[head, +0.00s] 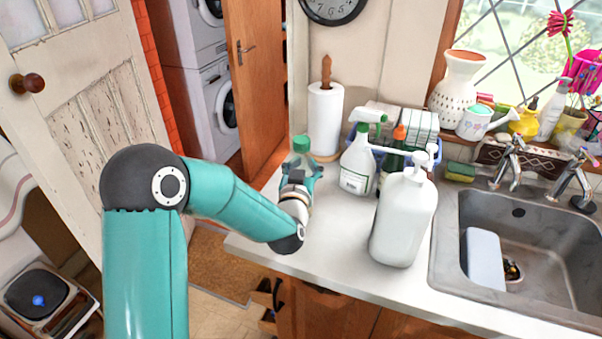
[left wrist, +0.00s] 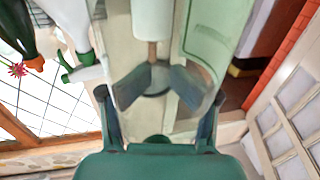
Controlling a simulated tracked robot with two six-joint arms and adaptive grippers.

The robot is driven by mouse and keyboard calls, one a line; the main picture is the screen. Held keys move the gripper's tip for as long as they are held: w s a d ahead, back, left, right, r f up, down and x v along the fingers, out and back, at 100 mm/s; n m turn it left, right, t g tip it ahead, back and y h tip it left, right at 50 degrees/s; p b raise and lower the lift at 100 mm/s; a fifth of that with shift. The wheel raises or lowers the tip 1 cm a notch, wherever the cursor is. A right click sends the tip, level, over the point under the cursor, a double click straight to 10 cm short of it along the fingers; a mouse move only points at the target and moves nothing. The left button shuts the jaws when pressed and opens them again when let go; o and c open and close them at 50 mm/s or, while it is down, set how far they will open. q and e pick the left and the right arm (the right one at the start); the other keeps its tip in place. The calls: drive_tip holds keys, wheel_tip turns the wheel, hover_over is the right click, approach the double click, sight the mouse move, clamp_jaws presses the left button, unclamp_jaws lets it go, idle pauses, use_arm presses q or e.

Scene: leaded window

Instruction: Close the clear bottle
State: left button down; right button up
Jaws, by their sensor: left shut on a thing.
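The clear bottle (head: 300,158) stands on the counter near its left end, in front of the paper towel roll. A green cap (head: 301,144) shows at its top; I cannot tell how firmly it sits. My left gripper (head: 301,172) is shut around the bottle from the front, with one finger on each side. The gripper hides the bottle's lower part in the head view. My right gripper is not in view.
The paper towel roll (head: 325,118) stands behind the bottle. A spray bottle (head: 356,172) and a large white pump bottle (head: 403,220) stand to the right, before the sink (head: 520,235). The counter (head: 335,235) is bare in front of the gripper.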

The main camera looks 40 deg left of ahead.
use_arm(q)
wheel_tip(320, 180, down, 3)
drive_tip(key=shift+f, duration=0.2)
drive_tip(key=shift+c, duration=1.3)
unclamp_jaws()
